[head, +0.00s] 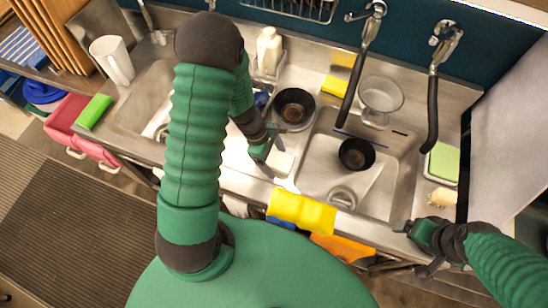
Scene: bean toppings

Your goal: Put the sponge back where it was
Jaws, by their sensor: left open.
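Several sponge-like blocks show in the head view. A bright green one (93,112) lies on the left counter edge of the sink. A yellow one (335,87) lies at the back ledge. A pale green one (443,162) lies on the right ledge, with a small tan piece (442,198) below it. I cannot tell which is the task's sponge. My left gripper (267,152) is open over the divider between the basins, beside a whitish block (282,163). My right gripper (415,245) is at the front right edge of the sink, its jaws unclear.
A black pan (294,106) sits on the divider and a black bowl (357,154) in the right basin. Black-handled faucets (352,88) reach over the sink. A yellow cloth-like item (302,212) hangs at the front edge.

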